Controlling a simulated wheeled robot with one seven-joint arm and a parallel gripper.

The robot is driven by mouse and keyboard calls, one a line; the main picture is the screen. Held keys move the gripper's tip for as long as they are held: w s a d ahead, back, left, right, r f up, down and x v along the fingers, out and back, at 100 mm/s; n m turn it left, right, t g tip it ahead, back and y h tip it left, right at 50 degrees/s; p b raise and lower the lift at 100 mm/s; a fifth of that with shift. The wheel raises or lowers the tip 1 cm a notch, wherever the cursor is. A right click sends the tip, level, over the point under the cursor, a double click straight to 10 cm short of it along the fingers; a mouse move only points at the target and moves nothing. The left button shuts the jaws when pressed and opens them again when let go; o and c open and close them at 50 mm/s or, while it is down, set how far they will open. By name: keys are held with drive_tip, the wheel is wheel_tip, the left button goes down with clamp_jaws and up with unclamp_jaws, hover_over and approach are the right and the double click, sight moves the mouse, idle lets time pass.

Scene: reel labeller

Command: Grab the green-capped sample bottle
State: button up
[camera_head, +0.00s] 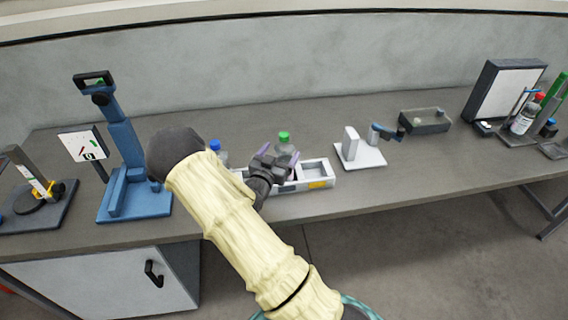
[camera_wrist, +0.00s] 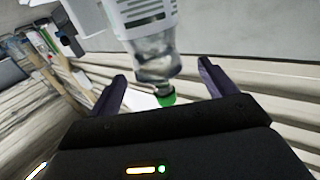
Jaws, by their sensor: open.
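The green-capped sample bottle (camera_head: 284,146) is clear and stands upright at the white tray on the bench. My gripper (camera_head: 277,162) is in front of it, partly covering its lower part. In the wrist view the bottle (camera_wrist: 154,55) has a white label with print, and its green cap (camera_wrist: 167,99) points toward my palm. My gripper (camera_wrist: 162,72) is open, with one dark finger on each side of the bottle's cap end. Gaps show between the fingers and the bottle; I cannot tell its exact depth between them.
A blue-capped bottle (camera_head: 215,146) stands left of it, partly behind my arm. The white tray (camera_head: 331,180) has an empty compartment at right. A blue press-like stand (camera_head: 128,160) is at left, a white fixture (camera_head: 360,155) at right. Bench between fixtures is partly clear.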

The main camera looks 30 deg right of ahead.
drive_tip(key=p+x, duration=0.2)
drive_tip(key=x, duration=0.3)
drive_tip(key=shift+d, duration=0.1)
idle(0.3)
clamp_jaws()
drive_tip(key=shift+r, duration=0.15)
wheel_tip(320, 180, up, 10)
drive_tip(key=shift+f+b, duration=0.1)
drive_tip(key=shift+b, duration=0.9)
